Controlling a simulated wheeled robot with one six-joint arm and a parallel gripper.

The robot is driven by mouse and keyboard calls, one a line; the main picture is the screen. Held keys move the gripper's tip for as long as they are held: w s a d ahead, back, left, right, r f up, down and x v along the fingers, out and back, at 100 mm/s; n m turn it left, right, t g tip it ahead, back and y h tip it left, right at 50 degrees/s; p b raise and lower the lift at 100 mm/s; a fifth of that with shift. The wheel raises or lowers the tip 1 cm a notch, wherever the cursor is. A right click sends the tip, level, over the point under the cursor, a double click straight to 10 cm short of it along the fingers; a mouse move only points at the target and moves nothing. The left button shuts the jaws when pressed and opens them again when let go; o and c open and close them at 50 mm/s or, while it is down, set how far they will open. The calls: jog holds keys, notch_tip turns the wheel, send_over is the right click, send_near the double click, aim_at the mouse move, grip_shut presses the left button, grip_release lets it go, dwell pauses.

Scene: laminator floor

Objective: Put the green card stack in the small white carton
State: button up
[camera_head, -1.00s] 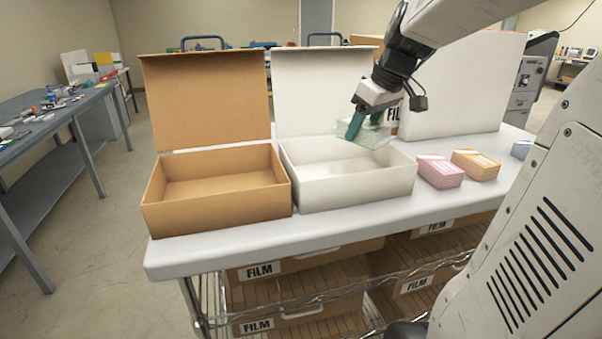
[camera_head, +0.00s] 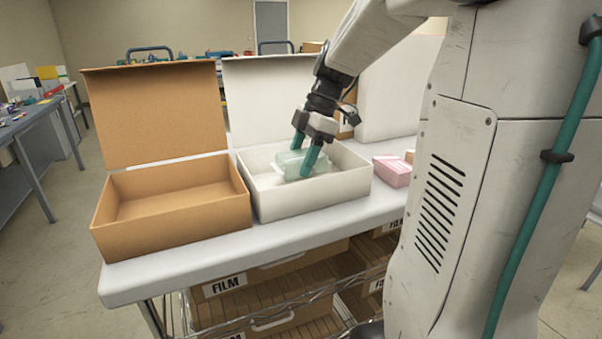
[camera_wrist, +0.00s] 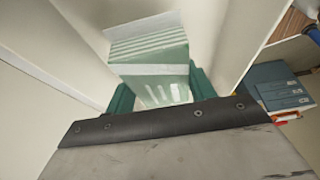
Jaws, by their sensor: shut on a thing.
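The small white carton (camera_head: 312,204) stands open on the table with its lid raised at the back. My gripper (camera_head: 300,166) points down into it. Its green fingers are shut on the green card stack (camera_head: 288,163), which is inside the carton's walls. In the wrist view the green card stack (camera_wrist: 150,62) sits between the fingers (camera_wrist: 160,92), with a pale band across it and carton walls on both sides. Whether the stack touches the carton floor cannot be told.
An open brown carton (camera_head: 175,217) stands directly left of the white one. A pink card stack (camera_head: 392,172) lies to the right, with an orange stack (camera_head: 409,156) partly hidden by my arm. Film boxes (camera_head: 265,290) fill the rack below the white tabletop (camera_head: 180,255).

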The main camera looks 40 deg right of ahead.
jog(key=shift+f, duration=1.85)
jog(key=o, duration=1.2)
jog(key=shift+f, duration=0.1)
jog(key=v, duration=1.2)
jog(key=shift+s, duration=0.1)
jog(key=shift+a, duration=0.1)
